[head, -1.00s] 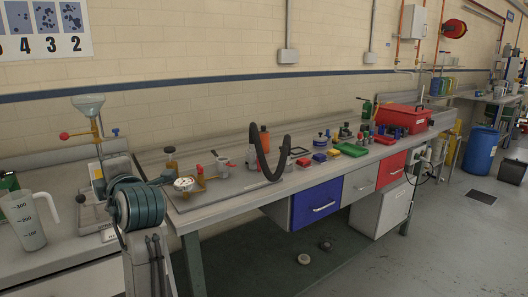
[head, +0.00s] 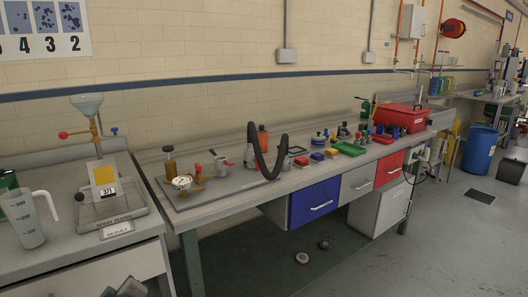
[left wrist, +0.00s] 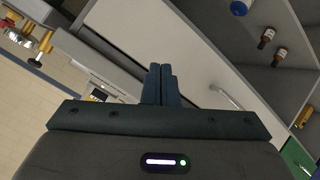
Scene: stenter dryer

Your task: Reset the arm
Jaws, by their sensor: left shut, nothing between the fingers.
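My left gripper (left wrist: 161,85) is shut and empty in the left wrist view, its two dark fingers together. It is in front of a pale drawer or cabinet front with a metal handle (left wrist: 224,97). In the head view only a small dark part of my left arm shows at the bottom edge, left of centre, in front of the left bench (head: 75,262). The fingers are hidden there. My right gripper is in neither view.
The spray tester (head: 103,190) and a measuring jug (head: 30,218) stand on the left bench. A long bench (head: 225,207) holds a gauge plate, a black loop (head: 268,160) and a red toolbox (head: 402,118). Bottles (left wrist: 267,37) lie on an open shelf.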

